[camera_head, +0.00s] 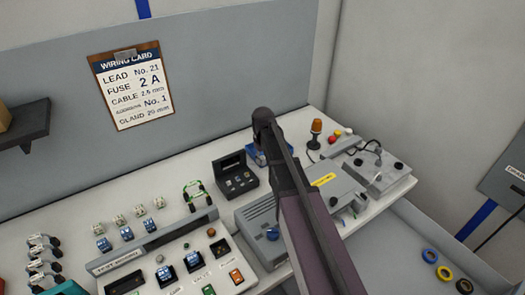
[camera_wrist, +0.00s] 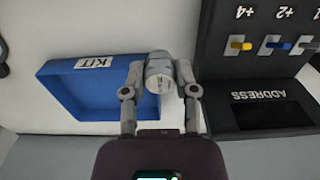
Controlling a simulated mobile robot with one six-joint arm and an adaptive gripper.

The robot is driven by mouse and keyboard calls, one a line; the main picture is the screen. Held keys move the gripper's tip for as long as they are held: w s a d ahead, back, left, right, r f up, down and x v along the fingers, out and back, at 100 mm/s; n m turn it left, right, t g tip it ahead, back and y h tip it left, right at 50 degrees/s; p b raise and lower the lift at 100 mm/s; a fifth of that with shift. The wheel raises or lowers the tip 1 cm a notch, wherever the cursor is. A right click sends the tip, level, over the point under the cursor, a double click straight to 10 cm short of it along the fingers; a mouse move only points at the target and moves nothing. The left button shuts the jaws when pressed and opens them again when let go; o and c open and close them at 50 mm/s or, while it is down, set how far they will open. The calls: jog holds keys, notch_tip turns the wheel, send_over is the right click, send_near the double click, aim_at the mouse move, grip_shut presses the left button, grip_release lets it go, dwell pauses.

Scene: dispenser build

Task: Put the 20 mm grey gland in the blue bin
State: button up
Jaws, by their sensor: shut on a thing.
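My gripper (camera_wrist: 160,84) is shut on a grey cylindrical gland (camera_wrist: 160,72), held between its two fingertips in the wrist view. The gland's size cannot be read. The blue bin (camera_wrist: 70,112), labelled KIT, lies to the left in the wrist view and looks empty where it shows. The gland and fingers overlap the bin's right edge in the picture, and their height above it cannot be told. In the head view the blue bin (camera_head: 251,157) is mostly hidden behind my arm, as are my fingertips.
A black ADDRESS box (camera_wrist: 240,75) with coloured switches stands close to the right of my gripper in the wrist view. In the head view, a grey unit (camera_head: 262,222), an amber beacon (camera_head: 316,127) and a wiring card (camera_head: 130,90) show around my arm.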

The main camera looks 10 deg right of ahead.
jog(key=w, duration=0.6)
jog(key=w+d+f, duration=0.1)
jog(key=w, duration=0.2)
jog(key=shift+b, duration=0.4)
jog(key=shift+w, duration=0.1)
jog(key=shift+w, duration=0.25)
jog(key=shift+w+d+f+b, duration=0.1)
jog(key=shift+w+f+b, duration=0.25)
jog(key=shift+f+b, duration=1.45)
jog(key=o, duration=0.8)
jog(key=shift+o, duration=0.2)
jog(key=shift+r, duration=0.1)
